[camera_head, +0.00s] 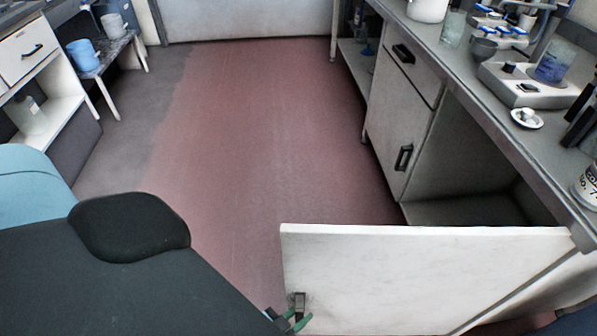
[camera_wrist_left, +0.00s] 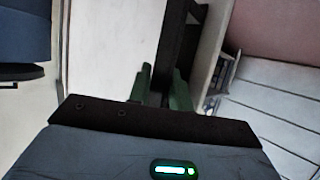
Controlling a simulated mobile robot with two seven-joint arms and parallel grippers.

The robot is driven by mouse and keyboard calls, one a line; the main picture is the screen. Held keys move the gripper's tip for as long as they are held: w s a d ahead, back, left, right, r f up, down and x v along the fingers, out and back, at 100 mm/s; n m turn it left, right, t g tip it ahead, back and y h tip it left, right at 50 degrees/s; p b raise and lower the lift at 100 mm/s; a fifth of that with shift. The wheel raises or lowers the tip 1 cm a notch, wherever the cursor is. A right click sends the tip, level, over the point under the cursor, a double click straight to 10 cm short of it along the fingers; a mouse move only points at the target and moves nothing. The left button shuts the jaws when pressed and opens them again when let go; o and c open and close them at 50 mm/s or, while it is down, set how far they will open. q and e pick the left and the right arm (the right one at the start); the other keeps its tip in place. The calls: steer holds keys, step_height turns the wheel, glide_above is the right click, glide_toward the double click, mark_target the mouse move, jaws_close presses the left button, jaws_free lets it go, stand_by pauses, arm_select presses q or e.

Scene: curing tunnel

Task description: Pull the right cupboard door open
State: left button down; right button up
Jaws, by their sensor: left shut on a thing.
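The right cupboard door (camera_head: 420,275) is a white panel standing swung out from the bench, with the cupboard's open inside (camera_head: 465,165) showing behind it. Its dark handle (camera_head: 299,301) is near the door's free edge, low in the head view. My left gripper (camera_head: 290,319) has green fingers and is shut on this handle. In the left wrist view the green fingers of my left gripper (camera_wrist_left: 161,88) stand on either side of the dark handle bar (camera_wrist_left: 178,45). The handle's far end is partly hidden. My right gripper is not in view.
The left cupboard door (camera_head: 397,125) and the drawer (camera_head: 411,68) above it are shut. The bench top (camera_head: 455,70) carries a stirrer plate (camera_head: 530,88), beakers and other labware. The red floor strip (camera_head: 255,130) is clear.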

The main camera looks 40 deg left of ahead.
arm_select(q)
steer(key=shift+d, duration=0.15)
stand_by(0.3)
steer(key=c, duration=1.3)
jaws_free()
steer(key=shift+s, duration=0.1)
steer(key=p+v, duration=0.1)
steer(key=v, duration=0.6)
steer(key=shift+s+r, duration=0.15)
steer(key=shift+s, duration=0.2)
